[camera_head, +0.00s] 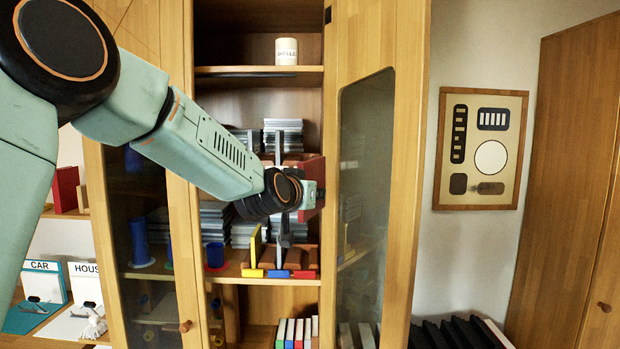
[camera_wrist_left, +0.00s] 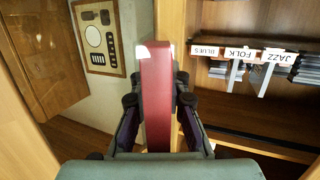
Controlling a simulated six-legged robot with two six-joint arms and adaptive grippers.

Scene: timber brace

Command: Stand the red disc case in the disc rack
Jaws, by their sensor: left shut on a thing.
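My left gripper (camera_head: 311,193) is shut on the red disc case (camera_head: 312,170), in front of the open middle bay of the cabinet. In the left wrist view the red case (camera_wrist_left: 157,100) stands edge-on between the two fingers of the gripper (camera_wrist_left: 157,85). In the head view, what looks like the disc rack (camera_head: 290,262) is a brown rack on the shelf below the gripper. It has yellow, blue and red tabs along its front. A yellow case (camera_head: 256,246) stands upright behind the yellow tab. My arm and gripper hide part of the shelf behind them. My right gripper is not in view.
Glass doors flank the bay; the open right door (camera_head: 365,180) is close to my gripper. Stacks of grey cases (camera_head: 215,222) and a blue cup (camera_head: 215,254) are on the shelf left of the rack. A pale jar (camera_head: 286,51) stands above. Several coloured cases (camera_head: 297,333) stand below.

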